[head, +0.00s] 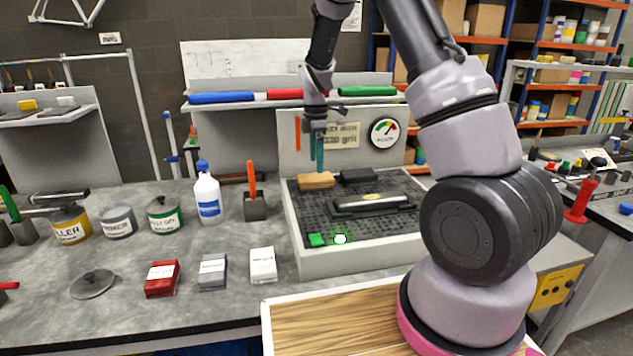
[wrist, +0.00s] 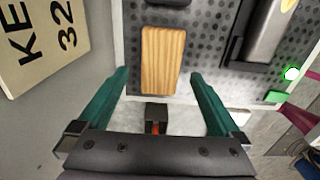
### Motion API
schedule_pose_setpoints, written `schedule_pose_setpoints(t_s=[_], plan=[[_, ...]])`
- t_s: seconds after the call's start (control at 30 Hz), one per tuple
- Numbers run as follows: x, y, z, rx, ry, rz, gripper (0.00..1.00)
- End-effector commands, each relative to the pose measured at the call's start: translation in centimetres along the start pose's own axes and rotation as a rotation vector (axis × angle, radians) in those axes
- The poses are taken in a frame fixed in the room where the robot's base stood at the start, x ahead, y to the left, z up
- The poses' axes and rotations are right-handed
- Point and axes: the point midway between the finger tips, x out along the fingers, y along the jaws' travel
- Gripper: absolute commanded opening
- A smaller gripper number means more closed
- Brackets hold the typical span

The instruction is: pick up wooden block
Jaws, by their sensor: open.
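The wooden block (head: 316,181) is a light brown, oblong piece lying on the perforated dark bed of the grey tray-like station (head: 360,262), at its back left. In the wrist view the wooden block (wrist: 163,60) lies just beyond and between the two green fingers. My gripper (head: 318,165) hangs down above the block in the head view. In the wrist view my gripper (wrist: 158,82) has its fingers spread wide, with nothing between the tips but the view of the block. The exact height of the fingertips above the block is hard to tell.
A black block (head: 359,175) and a long dark sanding tool (head: 372,204) lie right of the wooden block. A gauge panel (head: 385,133) stands behind. A scraper with an orange handle (head: 254,197) and a white bottle (head: 208,195) stand to the left.

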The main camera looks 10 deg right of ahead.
Motion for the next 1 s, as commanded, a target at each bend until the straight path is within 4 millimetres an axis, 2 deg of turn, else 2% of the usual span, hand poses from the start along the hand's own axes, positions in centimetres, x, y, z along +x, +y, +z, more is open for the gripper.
schedule_pose_setpoints(t_s=[0.23, 0.5, 0.8, 0.97, 1.0], plan=[[2.1, -0.1, -0.1, -0.001, -0.001, -0.001, 1.00], [5.8, -0.1, -0.3, 0.001, -0.001, 0.000, 1.00], [6.3, 0.0, -0.3, 0.002, 0.000, 0.003, 1.00], [6.3, 0.0, -0.3, 0.002, 0.000, 0.003, 0.39], [6.3, 0.0, -0.3, 0.002, 0.000, 0.003, 0.23]])
